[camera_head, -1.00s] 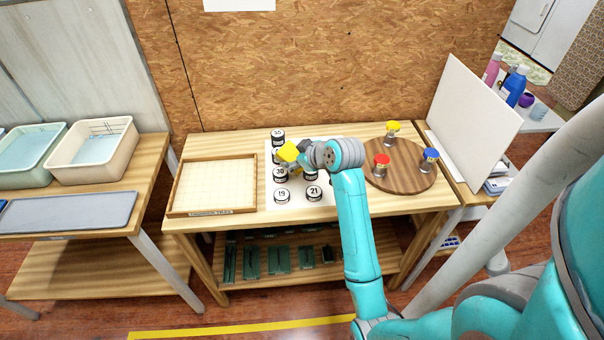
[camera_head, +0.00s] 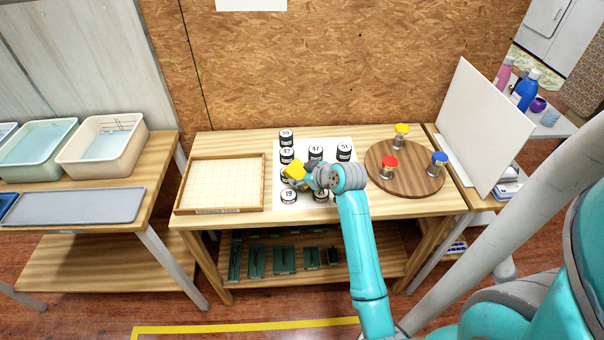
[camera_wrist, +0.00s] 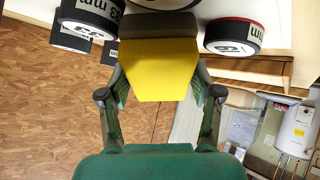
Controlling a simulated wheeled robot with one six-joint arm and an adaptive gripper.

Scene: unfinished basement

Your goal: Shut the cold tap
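Three small metal fittings with coloured tops stand on a round wooden board (camera_head: 412,183) at the right of the bench. They are a blue-topped tap (camera_head: 439,159), a red-topped tap (camera_head: 389,163) and a yellow-topped tap (camera_head: 401,131). No hot or cold marking is readable. My gripper (camera_head: 297,172) is well left of the board, over the black-and-white cylinders. In the wrist view its fingers (camera_wrist: 160,90) close on both sides of a yellow block (camera_wrist: 160,68) with a dark end. The wrist view shows no taps.
Numbered cylinders (camera_head: 316,152) stand on a white sheet around my gripper. A shallow wooden tray (camera_head: 222,210) lies at the left of the bench (camera_head: 360,207). A white panel (camera_head: 468,125) leans at the right. Bare bench lies in front of the round board.

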